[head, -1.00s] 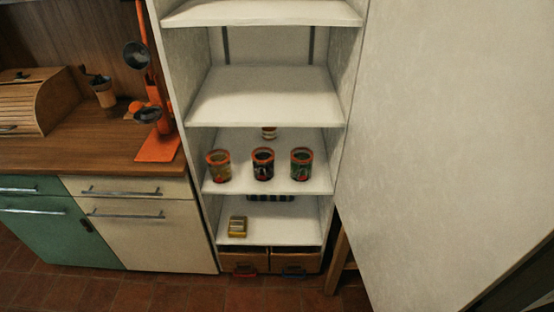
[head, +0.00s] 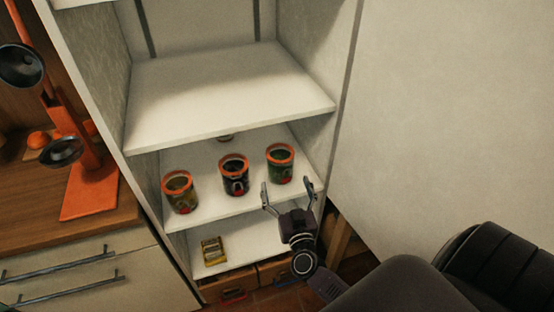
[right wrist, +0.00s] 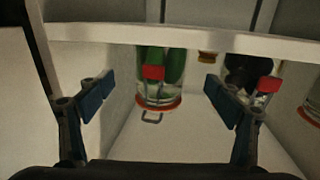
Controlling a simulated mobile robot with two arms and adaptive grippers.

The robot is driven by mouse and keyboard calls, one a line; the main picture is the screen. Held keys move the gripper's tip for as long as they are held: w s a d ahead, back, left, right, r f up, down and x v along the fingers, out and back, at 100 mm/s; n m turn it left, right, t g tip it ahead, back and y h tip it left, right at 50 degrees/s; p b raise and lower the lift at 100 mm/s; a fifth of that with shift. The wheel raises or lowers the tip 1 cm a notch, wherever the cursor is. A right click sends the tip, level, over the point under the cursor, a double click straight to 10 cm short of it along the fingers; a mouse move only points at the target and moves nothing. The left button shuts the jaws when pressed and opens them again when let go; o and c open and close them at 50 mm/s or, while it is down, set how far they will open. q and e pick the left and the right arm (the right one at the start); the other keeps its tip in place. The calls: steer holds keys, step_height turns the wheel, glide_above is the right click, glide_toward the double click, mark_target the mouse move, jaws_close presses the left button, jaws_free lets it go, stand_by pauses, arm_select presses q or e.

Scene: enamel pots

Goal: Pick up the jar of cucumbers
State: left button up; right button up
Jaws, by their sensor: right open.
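The jar of cucumbers (head: 280,166) is a glass jar with green contents and an orange-red rim. It stands upright at the right end of a row of three jars on the white shelf. My right gripper (head: 288,184) is open and empty at the shelf's front edge, just in front of this jar. In the right wrist view, which looks upside down, the jar (right wrist: 160,88) shows ahead between the two spread fingers, with its red rim and wire clasp at the bottom. The fingers appear apart from it. My left gripper is not in view.
A dark-filled jar (head: 234,176) stands left of it, then a yellowish-green jar (head: 180,192). A small jar (head: 226,137) is partly hidden behind. An upper shelf (head: 220,95) overhangs the row. A yellow tin (head: 213,250) lies on the shelf below. The cabinet's side wall is close on the right.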

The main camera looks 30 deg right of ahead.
mark_target(280, 164)
steer(key=x, duration=0.2)
steer(key=shift+w+d+r, duration=0.1)
steer(key=shift+w, duration=0.1)
steer(key=shift+w+d+r, duration=0.1)
steer(key=shift+w+r, duration=0.05)
steer(key=shift+r, duration=0.05)
steer(key=x, duration=0.4)
steer(key=shift+w+f+b, duration=0.1)
steer(key=shift+w+b, duration=0.15)
steer(key=shift+b, duration=0.05)
steer(key=shift+w, duration=0.25)
steer(key=shift+c, duration=1.4)
steer(key=c, duration=1.8)
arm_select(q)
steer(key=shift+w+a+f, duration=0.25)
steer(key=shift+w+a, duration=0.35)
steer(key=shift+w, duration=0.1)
arm_select(e)
steer(key=shift+w+d+r, duration=0.1)
steer(key=shift+r, duration=0.15)
steer(key=shift+c, duration=0.5)
